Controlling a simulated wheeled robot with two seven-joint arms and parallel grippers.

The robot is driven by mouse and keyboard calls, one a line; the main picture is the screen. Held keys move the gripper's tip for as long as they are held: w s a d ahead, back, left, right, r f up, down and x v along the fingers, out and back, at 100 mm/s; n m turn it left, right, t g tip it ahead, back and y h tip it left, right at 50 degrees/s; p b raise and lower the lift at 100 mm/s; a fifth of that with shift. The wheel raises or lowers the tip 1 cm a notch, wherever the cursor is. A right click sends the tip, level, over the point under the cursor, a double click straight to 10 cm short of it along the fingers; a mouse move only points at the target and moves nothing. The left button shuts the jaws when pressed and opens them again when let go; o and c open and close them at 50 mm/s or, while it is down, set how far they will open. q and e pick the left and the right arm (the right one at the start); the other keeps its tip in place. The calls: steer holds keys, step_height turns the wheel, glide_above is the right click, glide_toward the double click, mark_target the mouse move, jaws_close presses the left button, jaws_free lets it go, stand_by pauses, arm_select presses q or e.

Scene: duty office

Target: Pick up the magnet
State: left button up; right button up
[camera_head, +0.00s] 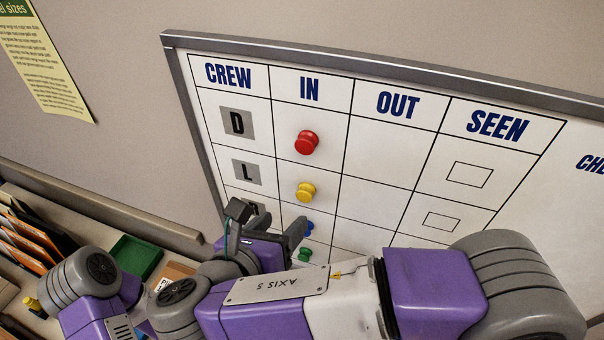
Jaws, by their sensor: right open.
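Several round magnets are stuck in the IN column of the whiteboard (385,160): a red magnet (306,142) in row D, a yellow magnet (305,191) in row L, and below them a blue magnet (309,229) and a green magnet (305,255). My right gripper (268,217) is open in front of the lower left of the board. One finger partly covers the blue magnet; I cannot tell whether they touch. Nothing shows between the fingers. The lower rows are hidden behind my right arm. My left gripper is not in view.
The board has a grey frame (400,66). A yellow notice (40,62) hangs on the wall. The OUT column is clear where visible.

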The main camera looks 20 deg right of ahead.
mark_target(304, 197)
steer(key=w+d, duration=0.3)
steer(key=w+d+f, duration=0.1)
steer(key=w+d, duration=0.1)
steer(key=shift+r, duration=0.1)
stand_by(0.3)
jaws_close()
